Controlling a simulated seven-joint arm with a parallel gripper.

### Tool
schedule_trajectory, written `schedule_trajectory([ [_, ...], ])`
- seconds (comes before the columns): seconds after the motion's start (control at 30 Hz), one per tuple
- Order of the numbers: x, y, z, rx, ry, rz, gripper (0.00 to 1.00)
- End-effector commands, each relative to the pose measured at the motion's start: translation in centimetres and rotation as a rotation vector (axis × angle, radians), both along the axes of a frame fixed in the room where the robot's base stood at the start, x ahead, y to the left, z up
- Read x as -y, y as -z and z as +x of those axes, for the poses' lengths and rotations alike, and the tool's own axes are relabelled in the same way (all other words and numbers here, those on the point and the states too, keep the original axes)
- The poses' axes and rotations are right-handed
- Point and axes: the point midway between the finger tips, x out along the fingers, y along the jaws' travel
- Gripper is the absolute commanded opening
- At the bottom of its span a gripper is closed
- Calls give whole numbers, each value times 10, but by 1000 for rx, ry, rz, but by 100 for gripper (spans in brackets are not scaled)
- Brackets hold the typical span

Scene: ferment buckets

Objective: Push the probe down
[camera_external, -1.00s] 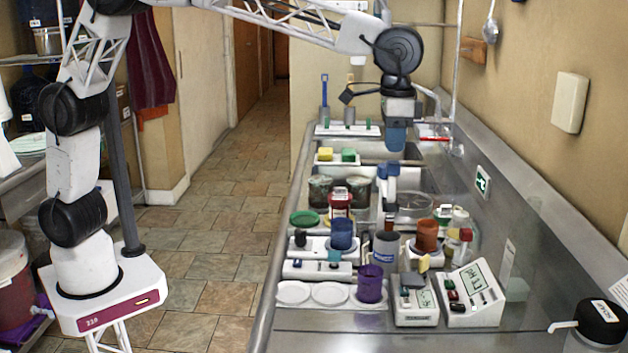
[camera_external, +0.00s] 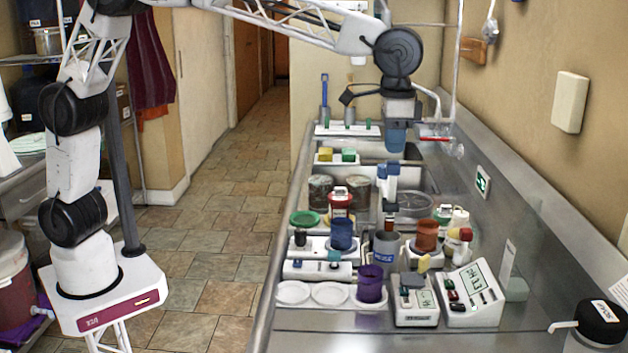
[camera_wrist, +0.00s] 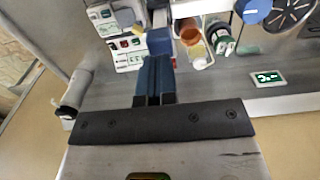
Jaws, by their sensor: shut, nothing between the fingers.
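My gripper (camera_external: 396,150) points straight down above the far part of the counter in the external view. Its blue fingers (camera_wrist: 155,78) are together in the wrist view, with nothing held between them. A tall piece with two blue tops (camera_external: 388,171), a white shaft and a dark lower part stands below it and looks like the probe. In the external view a gap shows between fingertips and blue tops. A dark blue block (camera_wrist: 160,42) just past the fingers in the wrist view may be its top. The lower end is hidden behind the grey mug (camera_external: 386,249).
An orange cup (camera_external: 427,234) and a red-capped bottle (camera_external: 465,240) stand to the right. A meter with a display (camera_external: 472,292) and a smaller device (camera_external: 414,299) stand near. Blue (camera_external: 342,234) and purple (camera_external: 370,283) cups are left. The wall is close on the right.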

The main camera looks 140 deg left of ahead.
Motion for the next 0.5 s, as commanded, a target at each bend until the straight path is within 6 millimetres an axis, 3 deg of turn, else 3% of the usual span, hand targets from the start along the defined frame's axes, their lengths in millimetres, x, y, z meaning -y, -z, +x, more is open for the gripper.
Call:
schedule_trajectory([
  [0.5,0,11,0,-1,0,-1,0],
])
